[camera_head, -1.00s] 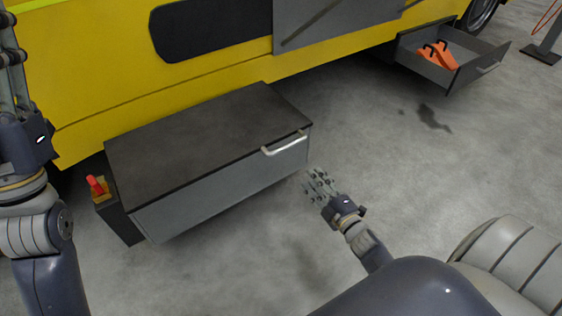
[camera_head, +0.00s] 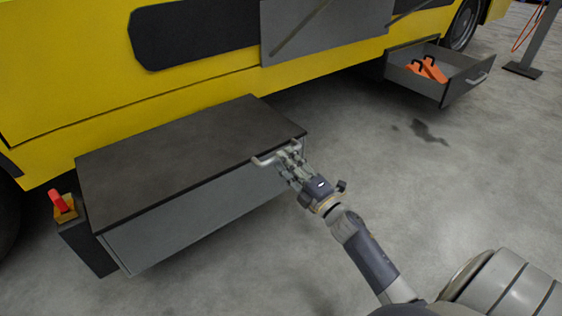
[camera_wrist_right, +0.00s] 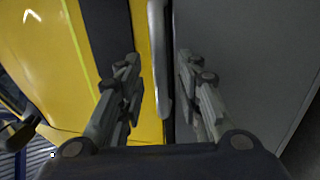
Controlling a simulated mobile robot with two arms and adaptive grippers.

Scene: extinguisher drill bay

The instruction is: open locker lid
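The grey locker (camera_head: 200,219) stands on the floor against the yellow vehicle, its flat dark lid (camera_head: 180,155) shut. A pale bar handle (camera_head: 268,160) sits at the lid's front edge near the right end. My right gripper (camera_head: 286,165) is at the handle's right part and hides some of it. In the right wrist view the fingers (camera_wrist_right: 160,80) are spread apart, with the handle (camera_wrist_right: 158,45) running into the gap between them. I cannot tell whether either finger touches it. My left gripper is not in view.
A dark box with a red lever (camera_head: 59,201) stands at the locker's left end. An open drawer (camera_head: 444,93) with orange items (camera_head: 428,70) juts from the yellow vehicle (camera_head: 85,85) at upper right. The floor in front is clear.

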